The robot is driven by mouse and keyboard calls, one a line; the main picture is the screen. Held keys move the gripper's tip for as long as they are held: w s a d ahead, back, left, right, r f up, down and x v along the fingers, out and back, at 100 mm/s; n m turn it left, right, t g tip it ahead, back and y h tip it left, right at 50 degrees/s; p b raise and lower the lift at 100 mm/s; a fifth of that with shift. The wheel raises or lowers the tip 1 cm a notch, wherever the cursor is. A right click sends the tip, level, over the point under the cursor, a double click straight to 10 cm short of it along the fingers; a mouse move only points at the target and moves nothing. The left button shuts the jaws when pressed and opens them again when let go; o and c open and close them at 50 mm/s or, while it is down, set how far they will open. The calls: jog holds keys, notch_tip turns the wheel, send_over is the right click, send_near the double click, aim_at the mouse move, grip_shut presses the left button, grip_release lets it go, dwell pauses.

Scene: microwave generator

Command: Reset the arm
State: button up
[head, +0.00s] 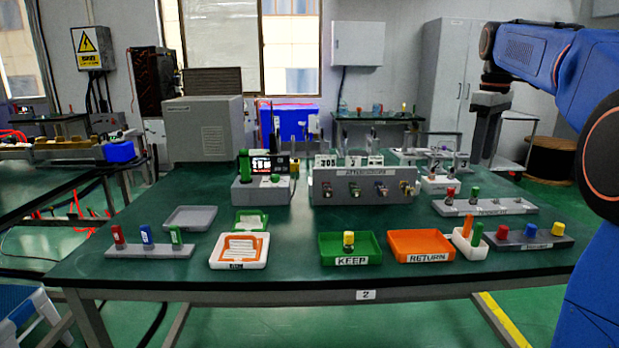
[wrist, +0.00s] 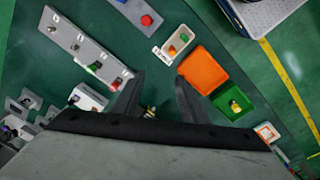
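My arm (head: 555,60) reaches in from the right in the head view, blue with black joints. My gripper (head: 487,155) hangs fingers down above the right back part of the green table (head: 300,222). In the wrist view my gripper (wrist: 158,88) has its two dark fingers apart. Nothing is clearly held between them; a small brassy part shows low in the gap and seems to lie beyond the fingers.
A green KEEP tray (head: 350,248) holding a yellow piece, an orange RETURN tray (head: 428,245) and peg racks (head: 485,207) stand on the table. The ATTENUATOR box (head: 363,187) and a grey instrument (head: 262,190) stand behind. Bare table lies between them.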

jog(key=s+a+f+m+t, duration=0.1)
jog(key=s+a+f, duration=0.25)
jog(key=s, duration=0.25)
jog(key=s+a+f+m, duration=0.2)
jog(key=s+a+f, duration=0.15)
jog(key=s, duration=0.35)
jog(key=s+a+f+m+t, duration=0.1)
jog(key=s+a+f, duration=0.25)
jog(key=s, duration=0.25)
jog(key=s+a+f+m+t, duration=0.2)
jog(key=s+a+f+m, duration=0.1)
jog(key=s+f, duration=1.2)
notch_tip(320, 180, down, 3)
jog(key=shift+s+a+f, duration=0.1)
jog(key=shift+s+a, duration=0.3)
jog(key=shift+a, duration=0.05)
jog(key=shift+c, duration=0.9)
